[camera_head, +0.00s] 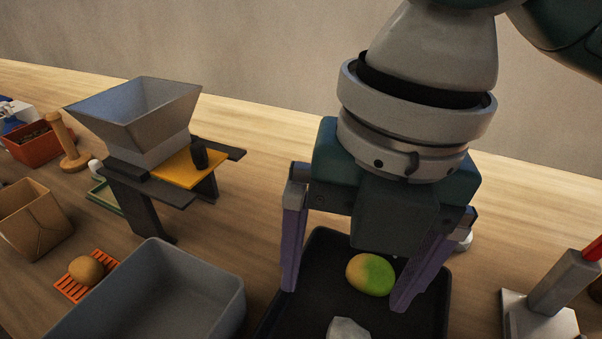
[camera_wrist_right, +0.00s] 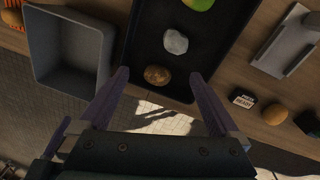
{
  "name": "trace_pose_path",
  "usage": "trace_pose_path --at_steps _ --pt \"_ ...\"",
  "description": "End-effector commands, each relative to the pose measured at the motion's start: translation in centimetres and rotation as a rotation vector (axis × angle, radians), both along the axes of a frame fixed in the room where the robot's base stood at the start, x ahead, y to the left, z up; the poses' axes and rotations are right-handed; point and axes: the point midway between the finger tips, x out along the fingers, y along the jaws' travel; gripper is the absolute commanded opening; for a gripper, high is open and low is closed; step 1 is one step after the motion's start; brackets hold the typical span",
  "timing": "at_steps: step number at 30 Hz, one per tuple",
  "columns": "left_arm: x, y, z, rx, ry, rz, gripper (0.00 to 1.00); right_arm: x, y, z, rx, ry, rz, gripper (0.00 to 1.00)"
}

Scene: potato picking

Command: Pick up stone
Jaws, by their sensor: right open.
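A pale grey, angular stone (camera_head: 347,328) lies in the black tray (camera_head: 322,247), cut off by the bottom edge of the head view. It shows whole in the right wrist view (camera_wrist_right: 176,42), between a green-yellow potato (camera_head: 370,274) and a brown potato (camera_wrist_right: 157,75). My right gripper (camera_head: 344,298) points down over the tray with its purple fingers spread wide and nothing held. In the right wrist view its fingertips (camera_wrist_right: 159,75) frame the brown potato, with the stone just beyond. My left gripper is not in view.
A grey bin (camera_head: 150,300) stands left of the tray. Further left are a hopper on a stand (camera_head: 135,115), a potato (camera_head: 86,270) on an orange rack and a cardboard box (camera_head: 35,218). A grey metal device (camera_head: 560,285) stands to the right.

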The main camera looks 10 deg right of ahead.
Motion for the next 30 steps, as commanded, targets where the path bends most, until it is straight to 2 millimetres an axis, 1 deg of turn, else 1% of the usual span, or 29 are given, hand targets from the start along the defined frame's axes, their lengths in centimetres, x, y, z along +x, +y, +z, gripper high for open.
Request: trace_pose_path --at_steps 1,3,6,8,15,20,27,30 --pt "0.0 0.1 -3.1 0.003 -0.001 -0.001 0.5 0.6 -0.7 -2.6 -0.03 -0.005 0.052 0.98" --pt "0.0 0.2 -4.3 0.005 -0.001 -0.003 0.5 1.0 -1.4 -3.5 -0.062 0.0 0.114 0.98" --pt "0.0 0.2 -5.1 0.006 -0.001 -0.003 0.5 1.3 -2.1 -4.1 -0.089 0.006 0.172 0.98" --pt "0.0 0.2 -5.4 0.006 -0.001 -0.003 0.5 1.4 -2.3 -4.5 -0.096 0.011 0.19 0.98" --pt "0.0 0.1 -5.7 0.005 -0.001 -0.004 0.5 1.3 -2.4 -7.8 -0.099 0.015 0.2 0.98" --pt "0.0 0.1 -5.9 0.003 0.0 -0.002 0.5 1.2 -2.3 -9.1 -0.098 0.013 0.199 0.98" --pt "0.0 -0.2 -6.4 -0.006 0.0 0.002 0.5 0.8 -2.1 -12.8 -0.098 0.014 0.199 0.98" --pt "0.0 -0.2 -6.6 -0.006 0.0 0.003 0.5 0.9 -2.1 -13.7 -0.099 0.01 0.199 0.98"
